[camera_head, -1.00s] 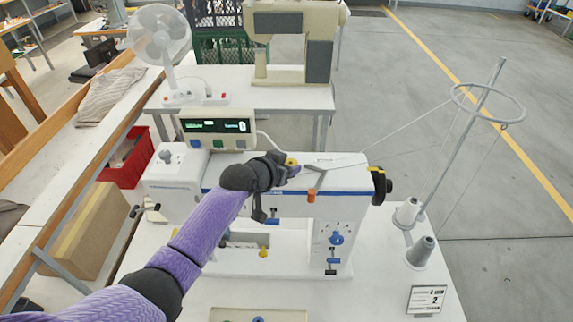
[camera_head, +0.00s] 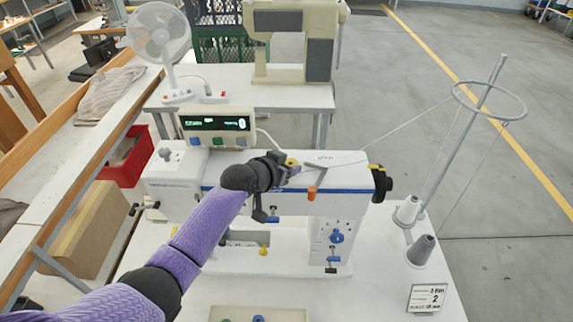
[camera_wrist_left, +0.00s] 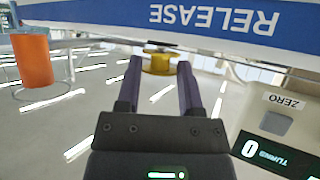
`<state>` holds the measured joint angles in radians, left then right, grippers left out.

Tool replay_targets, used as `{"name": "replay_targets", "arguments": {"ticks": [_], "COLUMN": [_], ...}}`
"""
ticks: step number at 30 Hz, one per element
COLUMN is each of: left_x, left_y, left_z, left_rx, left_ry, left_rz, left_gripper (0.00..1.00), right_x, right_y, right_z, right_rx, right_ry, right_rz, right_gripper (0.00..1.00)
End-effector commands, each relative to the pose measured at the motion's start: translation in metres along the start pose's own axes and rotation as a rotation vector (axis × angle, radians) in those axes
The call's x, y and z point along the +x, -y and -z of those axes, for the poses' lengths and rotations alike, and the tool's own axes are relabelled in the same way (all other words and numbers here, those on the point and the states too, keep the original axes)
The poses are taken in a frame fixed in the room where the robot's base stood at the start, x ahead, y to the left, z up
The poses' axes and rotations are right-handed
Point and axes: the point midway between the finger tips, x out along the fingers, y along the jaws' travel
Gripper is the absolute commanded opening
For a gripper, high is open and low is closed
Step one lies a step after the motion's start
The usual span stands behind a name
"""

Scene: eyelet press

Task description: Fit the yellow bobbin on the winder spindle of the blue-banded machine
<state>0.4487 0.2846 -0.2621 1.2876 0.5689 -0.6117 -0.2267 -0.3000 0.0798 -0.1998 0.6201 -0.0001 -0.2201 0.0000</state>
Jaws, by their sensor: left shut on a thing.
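The blue-banded sewing machine (camera_head: 345,182) stands on the white table, with its blue band (camera_wrist_left: 110,14) close by in the left wrist view. My left gripper (camera_head: 288,166) is over the top of the machine's arm. It is shut on the yellow bobbin (camera_head: 291,161), which sits between the fingertips in the left wrist view (camera_wrist_left: 159,64). A dark, thin part shows just beyond the bobbin there. I cannot make out the winder spindle clearly, nor whether the bobbin touches it. My right gripper is not in view.
An orange part (camera_head: 311,193) and a grey lever (camera_head: 319,175) are right of the gripper. A display box (camera_head: 216,128) stands behind. A thread stand (camera_head: 470,130) with grey cones is at right. A tray (camera_head: 290,314) with small coloured pieces lies in front.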

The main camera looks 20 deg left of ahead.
Motion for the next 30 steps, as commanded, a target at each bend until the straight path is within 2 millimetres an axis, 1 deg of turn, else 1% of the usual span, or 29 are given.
{"name": "replay_targets", "arguments": {"ticks": [19, 20, 21, 23, 24, 25, 30], "left_x": [0.003, 0.0027, 0.0026, 0.0026, 0.0026, 0.0026, 0.0026], "left_y": [0.0001, 0.0001, 0.0001, 0.0001, 0.0001, 0.0001, 0.0001], "left_z": [-0.0055, -0.005, -0.0048, -0.0047, -0.0047, -0.0047, -0.0047], "left_rx": [0.0, 0.0, -0.001, 0.0, 0.0, 0.0, 0.0], "left_ry": [0.001, 0.0, 0.0, 0.0, 0.0, 0.0, 0.0], "left_rz": [0.0, 0.0, 0.0, 0.0, 0.0, 0.0, 0.0], "left_gripper": [0.0, 0.54, 0.62, 0.75, 0.84, 0.89, 0.89], "right_x": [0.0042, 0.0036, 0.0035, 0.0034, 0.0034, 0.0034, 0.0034], "right_y": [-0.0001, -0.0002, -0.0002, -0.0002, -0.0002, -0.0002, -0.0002], "right_z": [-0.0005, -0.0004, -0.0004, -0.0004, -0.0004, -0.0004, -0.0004], "right_rx": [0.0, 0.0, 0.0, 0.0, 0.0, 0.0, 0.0], "right_ry": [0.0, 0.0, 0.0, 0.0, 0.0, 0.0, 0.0], "right_rz": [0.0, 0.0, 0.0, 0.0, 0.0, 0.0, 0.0], "right_gripper": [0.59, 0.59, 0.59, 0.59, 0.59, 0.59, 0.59]}}
